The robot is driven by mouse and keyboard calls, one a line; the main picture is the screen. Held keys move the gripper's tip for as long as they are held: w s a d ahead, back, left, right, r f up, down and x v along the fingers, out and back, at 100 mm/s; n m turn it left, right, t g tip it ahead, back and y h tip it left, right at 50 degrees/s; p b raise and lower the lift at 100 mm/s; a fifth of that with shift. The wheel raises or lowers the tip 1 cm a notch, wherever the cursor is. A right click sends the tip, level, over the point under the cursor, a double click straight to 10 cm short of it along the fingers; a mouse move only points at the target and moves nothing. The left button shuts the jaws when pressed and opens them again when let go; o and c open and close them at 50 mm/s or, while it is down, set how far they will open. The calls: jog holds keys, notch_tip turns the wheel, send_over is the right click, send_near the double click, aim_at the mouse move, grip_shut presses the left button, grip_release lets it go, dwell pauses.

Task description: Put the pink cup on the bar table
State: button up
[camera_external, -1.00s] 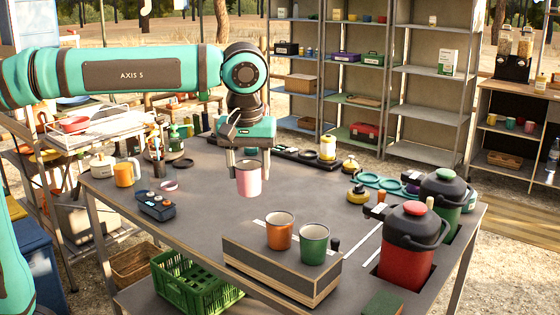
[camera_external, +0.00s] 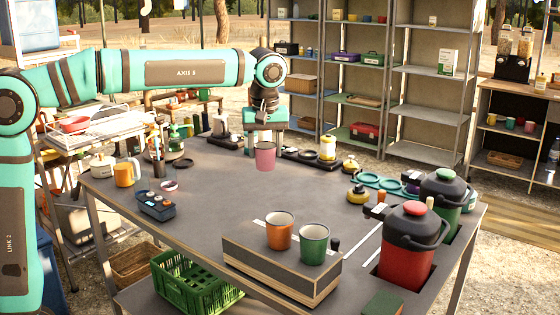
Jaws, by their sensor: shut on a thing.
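My gripper (camera_external: 265,142) is shut on the pink cup (camera_external: 265,158). It holds the cup upright over the back middle part of the large grey table (camera_external: 210,215). I cannot tell whether the cup's base touches the tabletop. A wooden counter (camera_external: 515,132) with dispensers and several cups stands at the far right. The frames do not make clear which of these is the bar table.
An orange cup (camera_external: 280,232) and a green cup (camera_external: 314,243) stand on a wooden block (camera_external: 282,268) at the front. A red jug (camera_external: 408,252) and a green jug (camera_external: 443,198) stand at the right. Shelves (camera_external: 430,100) rise behind. The table's middle is clear.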

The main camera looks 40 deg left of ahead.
jog(key=w+a+f+n, duration=0.1)
jog(key=w+a+f, duration=0.1)
jog(key=w+a, duration=0.45)
jog(key=w+a+f+n, duration=0.1)
jog(key=w+a+f, duration=0.2)
jog(key=w+a, duration=0.35)
jog(key=f, duration=0.3)
jog(key=a+f, duration=0.1)
jog(key=f, duration=0.2)
jog(key=s+f, duration=0.1)
jog(key=f, duration=0.2)
jog(key=shift+a+f, duration=0.1)
jog(key=shift+a, duration=0.1)
jog(key=shift+f, duration=0.2)
jog(key=o, duration=1)
jog(key=shift+r, duration=0.1)
jog(key=r, duration=0.8)
jog(key=d+r, duration=0.1)
jog(key=r, duration=0.3)
jog(key=shift+s+d, duration=0.1)
jog(key=shift+s, duration=0.3)
